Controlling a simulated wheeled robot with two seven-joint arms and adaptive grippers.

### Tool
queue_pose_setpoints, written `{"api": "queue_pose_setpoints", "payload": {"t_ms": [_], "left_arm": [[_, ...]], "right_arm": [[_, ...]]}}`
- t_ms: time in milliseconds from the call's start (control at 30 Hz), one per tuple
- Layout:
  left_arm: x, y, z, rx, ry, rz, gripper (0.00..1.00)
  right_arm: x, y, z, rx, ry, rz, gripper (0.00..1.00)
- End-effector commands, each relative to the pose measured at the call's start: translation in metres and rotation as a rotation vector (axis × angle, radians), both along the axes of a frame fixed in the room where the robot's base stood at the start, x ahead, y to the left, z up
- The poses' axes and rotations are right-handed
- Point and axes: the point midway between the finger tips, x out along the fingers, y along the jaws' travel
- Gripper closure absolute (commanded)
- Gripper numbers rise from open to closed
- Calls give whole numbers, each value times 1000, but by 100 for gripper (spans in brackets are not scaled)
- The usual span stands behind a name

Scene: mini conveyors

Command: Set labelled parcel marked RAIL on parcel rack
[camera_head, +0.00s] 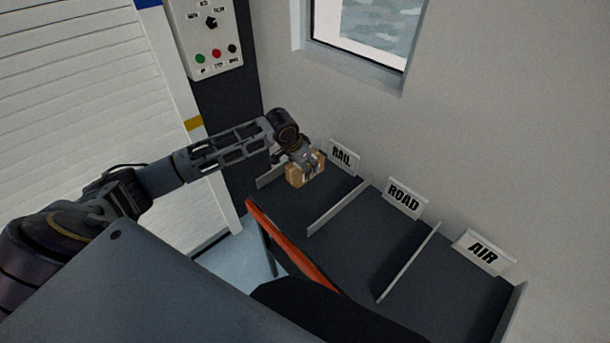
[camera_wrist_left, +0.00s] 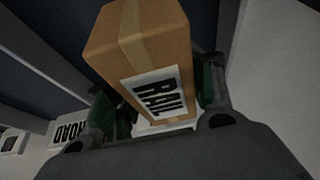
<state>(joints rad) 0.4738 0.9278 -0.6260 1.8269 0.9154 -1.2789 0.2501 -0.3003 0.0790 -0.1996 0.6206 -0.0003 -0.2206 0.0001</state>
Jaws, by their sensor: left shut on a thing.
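A brown cardboard parcel (camera_head: 297,176) is held by my left gripper (camera_head: 307,170) over the RAIL bay, the leftmost bay in the head view. The left wrist view shows the parcel (camera_wrist_left: 140,50) large, with tape and a white label reading RAIL. My left gripper is shut on it, with a green-padded finger (camera_wrist_left: 212,88) on either side. The dark parcel rack (camera_head: 339,212) has bays with signs RAIL (camera_head: 342,155), ROAD (camera_head: 404,200) and AIR (camera_head: 482,252). I cannot tell whether the parcel touches the rack surface. My right gripper is not in view.
Thin upright dividers (camera_head: 338,207) separate the bays; another divider (camera_head: 408,262) stands between ROAD and AIR. An orange edge (camera_head: 290,247) runs along the front. A wall and window are behind. A control panel (camera_head: 208,38) and white shutter (camera_head: 75,90) are left. The ROAD and AIR bays look empty.

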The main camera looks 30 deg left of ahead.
Motion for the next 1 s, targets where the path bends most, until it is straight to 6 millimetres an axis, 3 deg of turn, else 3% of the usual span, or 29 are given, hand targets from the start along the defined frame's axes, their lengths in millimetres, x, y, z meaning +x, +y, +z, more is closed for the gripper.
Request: {"api": "queue_pose_setpoints", "payload": {"t_ms": [167,533,1000], "left_arm": [[0,0,-6,-1,0,0,80],[0,0,-46,0,0,1,80],[0,0,-51,0,-1,0,80]], "right_arm": [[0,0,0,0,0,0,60],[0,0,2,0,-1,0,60],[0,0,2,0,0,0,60]]}}
